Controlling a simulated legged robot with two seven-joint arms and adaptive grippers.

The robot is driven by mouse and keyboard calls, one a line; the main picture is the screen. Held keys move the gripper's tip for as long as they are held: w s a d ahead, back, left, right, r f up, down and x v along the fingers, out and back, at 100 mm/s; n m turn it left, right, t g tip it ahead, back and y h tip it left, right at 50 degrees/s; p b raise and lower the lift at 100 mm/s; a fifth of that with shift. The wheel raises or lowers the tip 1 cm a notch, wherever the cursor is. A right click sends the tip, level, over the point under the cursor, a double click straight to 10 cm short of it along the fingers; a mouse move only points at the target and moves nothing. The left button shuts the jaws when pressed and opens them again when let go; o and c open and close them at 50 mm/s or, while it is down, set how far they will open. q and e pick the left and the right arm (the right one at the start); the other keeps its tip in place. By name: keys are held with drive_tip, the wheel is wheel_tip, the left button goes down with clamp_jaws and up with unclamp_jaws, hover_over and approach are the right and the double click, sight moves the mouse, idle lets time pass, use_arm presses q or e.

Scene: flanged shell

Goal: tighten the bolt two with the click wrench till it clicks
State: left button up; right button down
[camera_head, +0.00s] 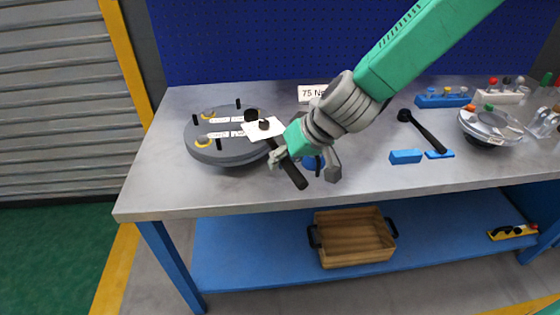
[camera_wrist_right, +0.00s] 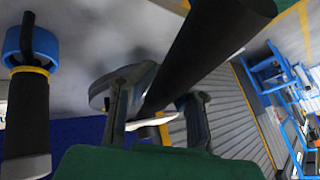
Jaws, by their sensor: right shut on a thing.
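The flanged shell (camera_head: 228,155) is a dark grey round part at the left of the bench, with yellow ring marks, pale labels and black upright pins on top. My right gripper (camera_head: 281,155) is shut on a black-handled wrench (camera_head: 293,174). The wrench slants from its handle near the bench front up to a black head (camera_head: 251,115) over the shell's right side. In the right wrist view the thick black handle (camera_wrist_right: 205,45) passes between the fingers (camera_wrist_right: 155,115). I cannot tell which bolt is bolt two or whether the head touches one. My left gripper is not in view.
A white card (camera_head: 276,130) shows beside the wrench head. A "75 N..." sign (camera_head: 311,93) stands behind, partly hidden. Another black tool (camera_head: 428,132), blue blocks (camera_head: 405,157) and a silver round part (camera_head: 490,125) are on the right. A wooden crate (camera_head: 352,240) sits on the lower shelf.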

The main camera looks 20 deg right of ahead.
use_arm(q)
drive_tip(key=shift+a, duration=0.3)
use_arm(e)
drive_tip(key=shift+a+r, duration=0.15)
drive_tip(key=shift+a, duration=0.15)
drive_tip(key=shift+d, duration=0.3)
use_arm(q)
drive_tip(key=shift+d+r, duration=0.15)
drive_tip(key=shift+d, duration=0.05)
use_arm(e)
drive_tip(key=shift+w+d, duration=0.1)
drive_tip(key=shift+d, duration=0.2)
use_arm(q)
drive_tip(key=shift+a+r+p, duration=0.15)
drive_tip(key=shift+p, duration=0.2)
use_arm(e)
drive_tip(key=shift+a, duration=0.2)
drive_tip(key=shift+d, duration=0.15)
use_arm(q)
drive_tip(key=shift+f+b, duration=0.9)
use_arm(e)
drive_tip(key=shift+f, duration=1.25)
drive_tip(key=shift+a, duration=0.2)
